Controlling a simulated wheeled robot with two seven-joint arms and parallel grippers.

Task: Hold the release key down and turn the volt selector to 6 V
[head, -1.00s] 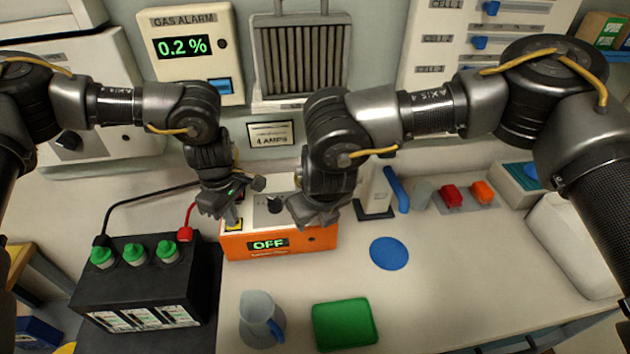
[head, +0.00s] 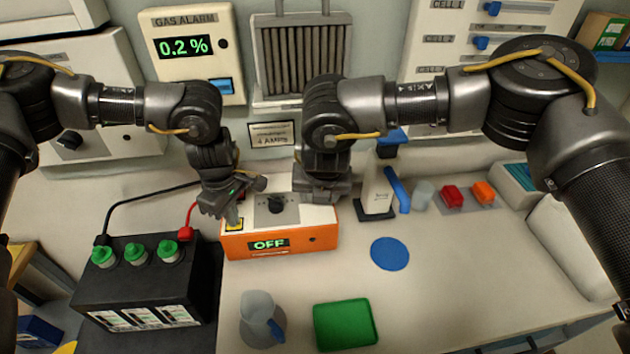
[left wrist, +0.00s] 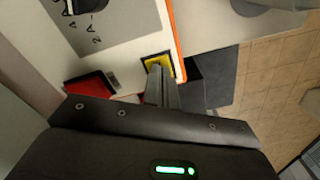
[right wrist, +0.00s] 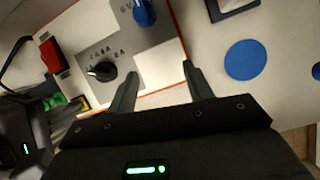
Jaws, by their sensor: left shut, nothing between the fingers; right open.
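The orange charger (head: 285,245) has a white top and a display reading OFF. The yellow release key (left wrist: 158,60) is at its front left corner; it also shows in the head view (head: 234,225). My left gripper (left wrist: 156,72) is shut and empty, its fingertips over the yellow key, seemingly touching it. A blue knob (right wrist: 144,12), next to a 6 V mark, appears to be the volt selector; its pointer is not clear. A black knob (right wrist: 103,72) with amp marks sits beside it. My right gripper (right wrist: 160,88) is open and empty above the charger; in the head view it hides the blue knob.
A black battery (head: 145,280) with green caps stands left, with black and red cables. A blue-handled stand (head: 375,205) is close to my right gripper.

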